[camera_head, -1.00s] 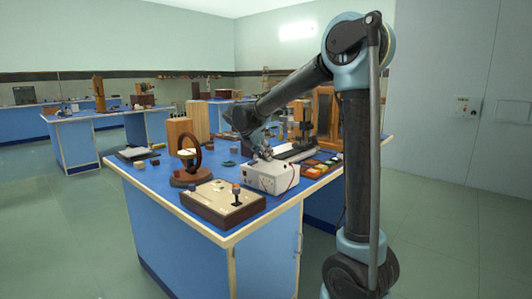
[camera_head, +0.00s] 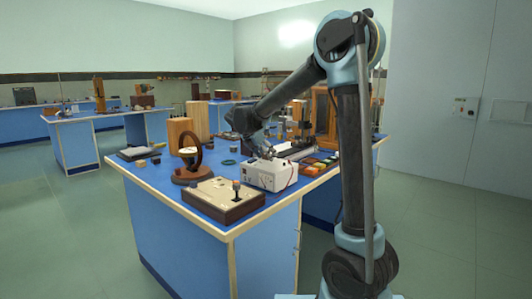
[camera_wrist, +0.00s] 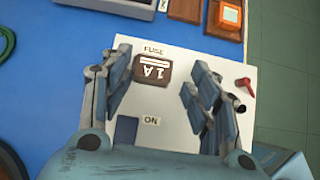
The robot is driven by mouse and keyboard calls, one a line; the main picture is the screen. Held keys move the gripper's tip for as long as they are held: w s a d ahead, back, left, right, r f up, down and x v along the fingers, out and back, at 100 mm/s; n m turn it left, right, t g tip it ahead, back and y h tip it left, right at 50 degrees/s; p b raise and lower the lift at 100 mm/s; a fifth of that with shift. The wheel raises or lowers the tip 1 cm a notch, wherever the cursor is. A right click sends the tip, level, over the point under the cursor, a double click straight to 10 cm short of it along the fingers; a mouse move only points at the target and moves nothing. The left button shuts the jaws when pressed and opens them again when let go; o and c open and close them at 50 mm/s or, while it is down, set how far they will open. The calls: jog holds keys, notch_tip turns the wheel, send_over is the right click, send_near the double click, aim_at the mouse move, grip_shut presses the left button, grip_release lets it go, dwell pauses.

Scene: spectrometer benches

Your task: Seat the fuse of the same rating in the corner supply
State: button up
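The white supply box (camera_head: 272,174) stands near the bench's front right corner. In the wrist view, the supply's top (camera_wrist: 180,112) carries a FUSE label and an ON label beside a blue switch (camera_wrist: 126,130). A brown fuse piece marked 1 A (camera_wrist: 152,70) sits on the top beside the FUSE label; how deep it sits I cannot tell. My gripper (camera_wrist: 160,82) is open above the supply. The fuse piece lies between the fingers, nearer the left one, and nothing is gripped. My gripper also shows in the head view (camera_head: 264,154), just over the supply.
Brown trays with coloured pieces (camera_head: 318,163) are right of the supply; one holds an orange piece (camera_wrist: 230,16). A red terminal (camera_wrist: 244,85) stands on the supply's right side. A wooden board with a knob (camera_head: 222,201) and a dark ring on a stand (camera_head: 190,160) are to the left.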

jog(key=shift+w+a+f, duration=0.25)
jog(key=shift+a+f, duration=0.2)
jog(key=shift+f, duration=0.15)
jog(key=shift+o, duration=1.4)
jog(key=shift+w+f, duration=0.2)
jog(key=shift+s+r, duration=0.25)
jog(key=shift+c, duration=1)
jog(key=shift+c, duration=0.2)
jog(key=shift+s+a+r, duration=0.1)
jog(key=shift+s+r, duration=0.05)
jog(key=shift+c, duration=0.2)
jog(key=v, duration=1.1)
jog(key=shift+r, duration=0.4)
